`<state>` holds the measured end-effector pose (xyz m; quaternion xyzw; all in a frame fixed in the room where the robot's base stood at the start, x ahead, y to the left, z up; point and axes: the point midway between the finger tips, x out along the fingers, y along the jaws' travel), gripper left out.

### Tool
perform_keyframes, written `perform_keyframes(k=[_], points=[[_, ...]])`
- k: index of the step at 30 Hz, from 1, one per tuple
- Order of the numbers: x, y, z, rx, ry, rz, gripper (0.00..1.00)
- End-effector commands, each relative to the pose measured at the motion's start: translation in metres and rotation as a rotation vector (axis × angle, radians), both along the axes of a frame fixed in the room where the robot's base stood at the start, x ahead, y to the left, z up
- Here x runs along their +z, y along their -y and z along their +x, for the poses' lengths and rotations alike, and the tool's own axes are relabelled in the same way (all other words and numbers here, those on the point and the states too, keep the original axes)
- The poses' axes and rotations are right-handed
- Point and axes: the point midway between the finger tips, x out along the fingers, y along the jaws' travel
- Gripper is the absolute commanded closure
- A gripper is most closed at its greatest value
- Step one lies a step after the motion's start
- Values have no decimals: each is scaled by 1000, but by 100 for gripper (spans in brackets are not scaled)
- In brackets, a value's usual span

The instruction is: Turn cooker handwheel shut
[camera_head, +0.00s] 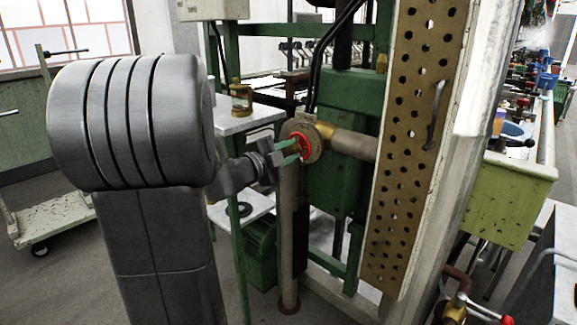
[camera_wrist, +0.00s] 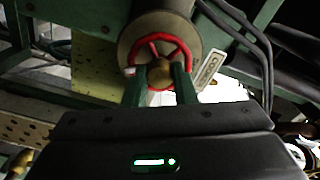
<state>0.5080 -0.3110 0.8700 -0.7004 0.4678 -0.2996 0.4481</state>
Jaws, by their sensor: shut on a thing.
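The cooker handwheel is a small red spoked wheel (camera_wrist: 186,52) with a brass hub (camera_wrist: 161,74), in front of a round flange at the top middle of the wrist view. In the head view the red handwheel (camera_head: 305,144) sits at the end of a horizontal pipe by the green frame. My gripper (camera_head: 291,152) reaches it from the left. Its two green fingers (camera_wrist: 160,75) stand on either side of the hub in the wrist view and are shut on the handwheel. The fingers hide the lower part of the rim.
A perforated brown panel (camera_head: 412,130) stands right of the handwheel. A vertical pipe (camera_head: 289,235) runs down below it. A green cooker frame (camera_head: 335,180) and black hoses (camera_head: 327,50) are close behind. A white shelf (camera_head: 235,119) lies to the left. A trolley (camera_head: 55,215) stands at far left.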

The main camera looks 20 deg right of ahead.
Motion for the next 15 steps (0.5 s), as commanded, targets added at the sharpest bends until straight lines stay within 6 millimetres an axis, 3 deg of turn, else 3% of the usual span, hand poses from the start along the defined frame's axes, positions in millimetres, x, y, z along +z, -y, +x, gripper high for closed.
perform_keyframes(k=[1, 15], points=[[-7, 0, -1, -1, 58, 21, 98], [-7, 0, -1, -1, 629, 259, 98]])
